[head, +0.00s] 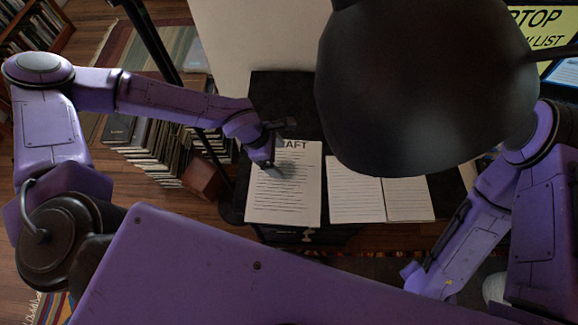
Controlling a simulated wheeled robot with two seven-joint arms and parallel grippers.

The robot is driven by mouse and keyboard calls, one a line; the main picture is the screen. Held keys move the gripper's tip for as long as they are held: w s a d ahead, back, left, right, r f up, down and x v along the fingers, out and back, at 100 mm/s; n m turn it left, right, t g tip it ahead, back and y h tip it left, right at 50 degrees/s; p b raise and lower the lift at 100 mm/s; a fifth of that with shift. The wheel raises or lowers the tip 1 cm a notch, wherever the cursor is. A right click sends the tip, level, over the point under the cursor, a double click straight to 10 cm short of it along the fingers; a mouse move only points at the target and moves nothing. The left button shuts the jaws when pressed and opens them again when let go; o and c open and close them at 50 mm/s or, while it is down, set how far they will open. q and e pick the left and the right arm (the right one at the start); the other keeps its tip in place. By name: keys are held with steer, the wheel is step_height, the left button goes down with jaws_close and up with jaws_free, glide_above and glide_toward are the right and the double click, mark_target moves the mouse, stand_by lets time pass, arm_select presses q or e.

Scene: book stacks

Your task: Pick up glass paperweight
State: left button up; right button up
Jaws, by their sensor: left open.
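I cannot clearly make out a glass paperweight. A faint grey patch (286,171) lies on the white page marked "DRAFT" (284,205), just right of my left gripper. I cannot tell whether it is clear glass or a shadow. My left gripper (266,164) is open over the upper left part of this page, close to the grey patch. Its fingers are small and dark here, and nothing shows held in them. My right arm comes down at the right. Its gripper does not show.
The papers lie on a black desk (282,98). More printed pages (357,198) lie to the right. A large dark lamp shade (425,80) hangs over the desk's right side. Rows of books (160,140) and a brown box (202,178) stand on the wooden floor at left.

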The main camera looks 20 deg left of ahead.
mark_target(283, 164)
arm_select(q)
steer(key=x, duration=0.2)
steer(key=p+x, duration=0.1)
steer(key=x, duration=0.1)
steer(key=shift+s+d+f, duration=0.2)
steer(key=shift+d+f, duration=0.05)
steer(key=shift+f, duration=0.1)
steer(key=shift+a, duration=0.1)
steer(key=c, duration=1.3)
